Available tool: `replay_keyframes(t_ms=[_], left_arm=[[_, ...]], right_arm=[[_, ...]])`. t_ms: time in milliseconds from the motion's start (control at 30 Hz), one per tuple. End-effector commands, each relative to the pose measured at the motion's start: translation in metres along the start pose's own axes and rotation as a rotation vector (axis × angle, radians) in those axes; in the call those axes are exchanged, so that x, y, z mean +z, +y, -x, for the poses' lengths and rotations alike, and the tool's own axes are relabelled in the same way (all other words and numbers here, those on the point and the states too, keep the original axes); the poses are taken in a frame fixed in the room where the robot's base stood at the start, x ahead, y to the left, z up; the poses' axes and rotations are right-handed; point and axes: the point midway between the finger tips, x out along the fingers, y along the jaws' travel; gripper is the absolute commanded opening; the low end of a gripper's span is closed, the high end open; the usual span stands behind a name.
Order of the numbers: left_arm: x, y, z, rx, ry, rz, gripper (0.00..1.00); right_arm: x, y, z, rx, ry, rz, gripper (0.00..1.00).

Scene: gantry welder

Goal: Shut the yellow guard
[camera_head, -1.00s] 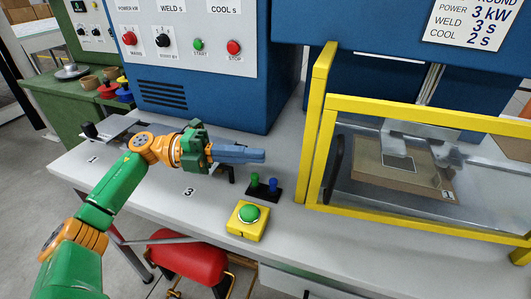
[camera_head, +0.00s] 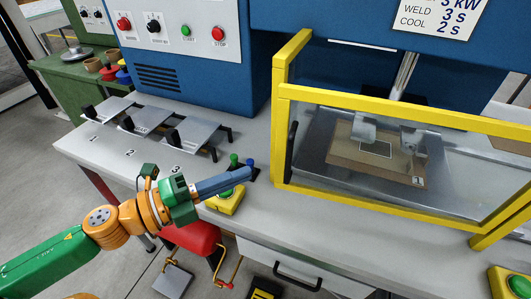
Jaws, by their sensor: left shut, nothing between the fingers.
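The yellow guard (camera_head: 400,109) is a yellow frame with a clear pane, standing in front of the welding fixture at the right. A black upright handle (camera_head: 291,150) shows near its left edge. I cannot tell from this view whether the guard is fully shut. My left gripper (camera_head: 249,173) is shut and empty, its blue-grey fingers pointing right toward the guard's left edge, apart from the handle. It partly hides the small green and blue pegs and a yellow button box. My right gripper is out of view.
A yellow box with a green button (camera_head: 226,199) sits below my left fingers; another (camera_head: 511,283) is at the lower right. Behind the pane lies a brown plate (camera_head: 350,158). Several grey plates (camera_head: 196,136) stand along the bench. A red stool (camera_head: 190,238) is below its edge.

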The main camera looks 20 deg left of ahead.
Motion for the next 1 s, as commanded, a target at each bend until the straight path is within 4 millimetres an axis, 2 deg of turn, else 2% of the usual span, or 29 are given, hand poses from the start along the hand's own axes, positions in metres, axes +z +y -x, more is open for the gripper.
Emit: replay_keyframes(t_ms=[100,200,467,533,633,1000], left_arm=[[-0.002,0.005,-0.026,-0.001,0.01,-0.01,0.0],[-0.002,0.006,-0.041,-0.005,0.01,-0.008,0.0],[0.015,0.003,-0.06,-0.002,-0.002,-0.006,0.0],[0.021,-0.005,-0.063,-0.006,-0.009,0.0,0.0],[0.026,-0.005,-0.067,-0.007,-0.011,0.002,0.0],[0.029,0.001,-0.074,0.0,-0.001,0.0,0.0]], right_arm=[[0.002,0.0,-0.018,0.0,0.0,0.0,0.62],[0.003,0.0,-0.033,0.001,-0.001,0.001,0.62],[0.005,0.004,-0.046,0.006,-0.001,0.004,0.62],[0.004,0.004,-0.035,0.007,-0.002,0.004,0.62],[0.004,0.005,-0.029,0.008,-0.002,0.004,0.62],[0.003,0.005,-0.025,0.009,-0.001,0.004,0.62]])
